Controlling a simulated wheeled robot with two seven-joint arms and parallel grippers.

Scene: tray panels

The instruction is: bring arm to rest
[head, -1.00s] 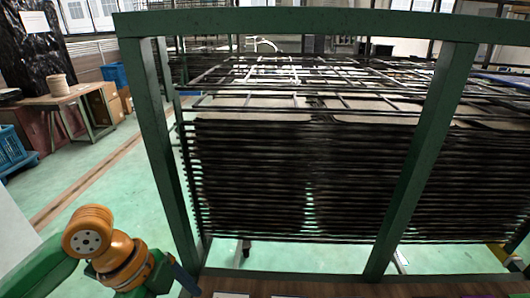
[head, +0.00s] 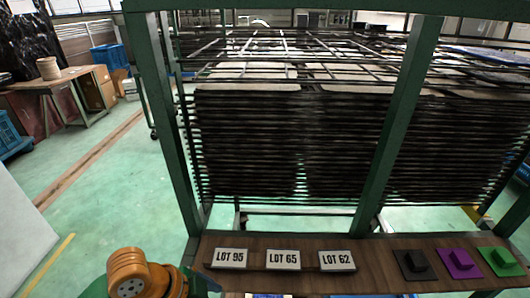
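My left arm shows at the bottom left of the head view as an orange joint with green links, cut off by the lower picture edge. Its gripper cannot be made out. My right arm and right gripper are outside the view. A brown wooden shelf (head: 372,260) runs along the bottom. On it stand three white cards, LOT 95 (head: 230,258), LOT 65 (head: 283,260) and LOT 62 (head: 337,261). To their right lie a black panel (head: 403,268), a purple panel (head: 442,260) and a green panel (head: 485,252), each with a raised block.
A green metal frame (head: 388,130) with a dense dark rack (head: 250,150) stands just behind the shelf. A wooden table (head: 50,82) and blue crates (head: 12,135) are at the left. The green floor (head: 110,185) between is clear.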

